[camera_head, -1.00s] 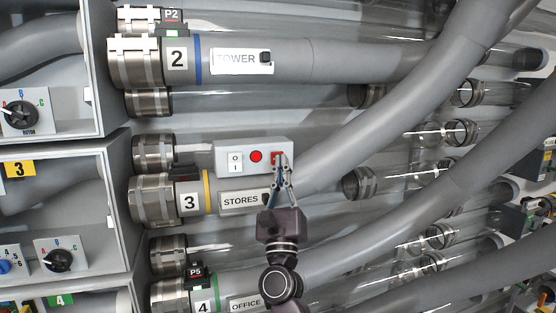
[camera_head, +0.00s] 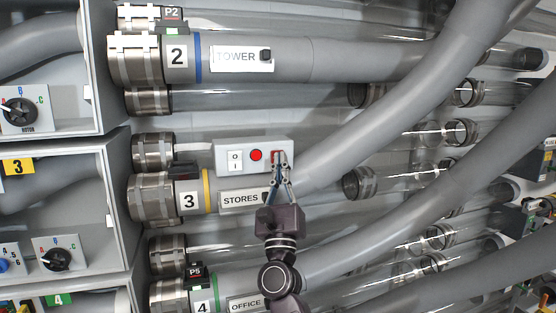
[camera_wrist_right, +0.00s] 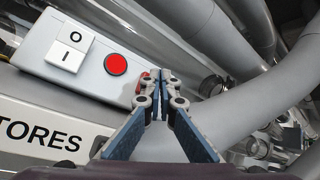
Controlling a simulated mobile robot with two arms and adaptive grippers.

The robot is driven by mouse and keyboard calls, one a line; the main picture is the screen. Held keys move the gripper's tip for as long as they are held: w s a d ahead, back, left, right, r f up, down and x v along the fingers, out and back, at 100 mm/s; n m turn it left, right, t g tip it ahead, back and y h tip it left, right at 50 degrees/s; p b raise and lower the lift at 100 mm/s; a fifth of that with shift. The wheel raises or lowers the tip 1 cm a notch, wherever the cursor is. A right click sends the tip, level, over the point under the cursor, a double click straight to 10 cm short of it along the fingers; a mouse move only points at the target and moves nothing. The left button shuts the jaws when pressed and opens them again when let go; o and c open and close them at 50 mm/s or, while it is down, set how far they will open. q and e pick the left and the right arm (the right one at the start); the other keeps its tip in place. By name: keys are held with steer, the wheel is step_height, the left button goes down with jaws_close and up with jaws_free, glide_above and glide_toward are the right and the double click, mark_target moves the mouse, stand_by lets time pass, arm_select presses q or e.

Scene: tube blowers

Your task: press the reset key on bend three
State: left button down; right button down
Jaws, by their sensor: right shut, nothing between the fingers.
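Bend three is the grey tube with the number 3 plate (camera_head: 189,201), a yellow band and a STORES label (camera_head: 240,199). A grey control box (camera_head: 226,147) sits just above that label. It carries a white O/I rocker (camera_head: 235,161), a round red button (camera_head: 256,155) and, at its right end, a red key (camera_head: 274,155) mostly hidden by my fingers. My right gripper (camera_head: 281,156) is shut and empty, its tips at that red key. In the right wrist view the tips (camera_wrist_right: 160,75) overlap the red key (camera_wrist_right: 143,78); I cannot tell whether they touch it. My left gripper is not in view.
The bend two tube (camera_head: 350,62) with its TOWER label runs above, and the number 4 tube (camera_head: 202,306) with its OFFICE label below. Cabinets with dials (camera_head: 58,260) stand at the left. Thick grey bends cross close on the right.

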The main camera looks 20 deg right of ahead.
steer(key=shift+w+b, duration=0.4)
steer(key=shift+b, duration=0.1)
stand_by(0.4)
steer(key=shift+s, duration=0.1)
stand_by(0.3)
steer(key=shift+s+p, duration=0.3)
steer(key=shift+s, duration=0.45)
steer(key=s+p, duration=0.2)
steer(key=s, duration=0.3)
steer(key=shift+d, duration=0.1)
stand_by(0.5)
